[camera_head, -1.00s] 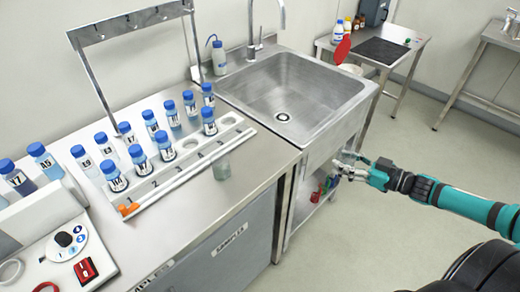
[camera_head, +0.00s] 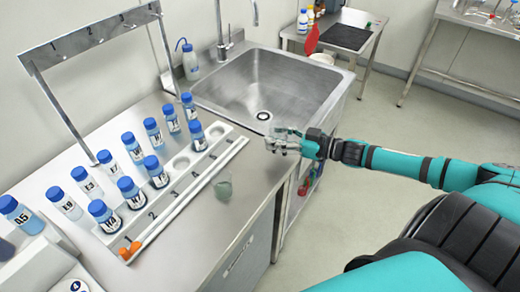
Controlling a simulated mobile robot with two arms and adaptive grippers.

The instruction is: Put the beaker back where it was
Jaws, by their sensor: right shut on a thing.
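My right gripper (camera_head: 283,140) comes in from the right and hangs over the sink's front right edge. It is shut on a small clear or silvery thing, which is too blended with the fingers to tell for sure. My left gripper is out of view.
The rack holds several blue-capped bottles (camera_head: 132,193), with empty holes at its right end. Orange pieces (camera_head: 129,250) lie at its left end. The steel sink (camera_head: 285,85) is empty. A wash bottle (camera_head: 190,62) stands behind. Counter around the beaker is clear.

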